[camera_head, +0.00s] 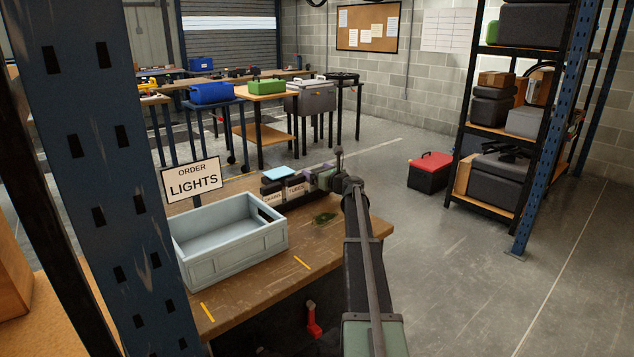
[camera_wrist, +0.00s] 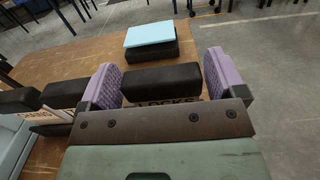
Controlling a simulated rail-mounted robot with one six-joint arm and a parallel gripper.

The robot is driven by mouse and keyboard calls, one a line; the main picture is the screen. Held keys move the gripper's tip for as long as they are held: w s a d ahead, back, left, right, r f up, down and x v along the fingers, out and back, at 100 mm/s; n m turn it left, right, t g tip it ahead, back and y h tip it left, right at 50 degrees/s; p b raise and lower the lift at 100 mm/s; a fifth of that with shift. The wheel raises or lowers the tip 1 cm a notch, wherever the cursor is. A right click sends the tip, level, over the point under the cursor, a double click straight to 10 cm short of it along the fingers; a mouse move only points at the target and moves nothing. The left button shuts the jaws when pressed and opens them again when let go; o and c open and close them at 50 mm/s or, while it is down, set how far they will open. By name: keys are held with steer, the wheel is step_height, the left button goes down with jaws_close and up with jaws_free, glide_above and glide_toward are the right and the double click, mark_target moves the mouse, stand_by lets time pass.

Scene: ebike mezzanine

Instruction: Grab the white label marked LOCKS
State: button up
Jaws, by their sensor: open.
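The white label marked LOCKS (camera_wrist: 165,103) shows in the wrist view on the near side of a black block (camera_wrist: 160,83). Most of the label is hidden by the front plate of my gripper, and only the upper part of its letters shows. My gripper (camera_wrist: 160,78) is open, with one purple-padded finger on each side of the block. I cannot tell whether the fingers touch it. In the head view my gripper (camera_head: 325,177) is over the far end of the bench, and I cannot make out the LOCKS label there.
Other labelled holders, CHAINS (camera_head: 275,197) and TUBES (camera_head: 297,189), stand left of my gripper. A light blue block (camera_head: 276,173) lies behind them.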

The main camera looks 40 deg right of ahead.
steer(key=shift+w, duration=1.1)
steer(key=shift+s, duration=0.1)
steer(key=c, duration=0.7)
steer(key=shift+r, duration=0.1)
step_height(320, 180, up, 20)
steer(key=p, duration=2)
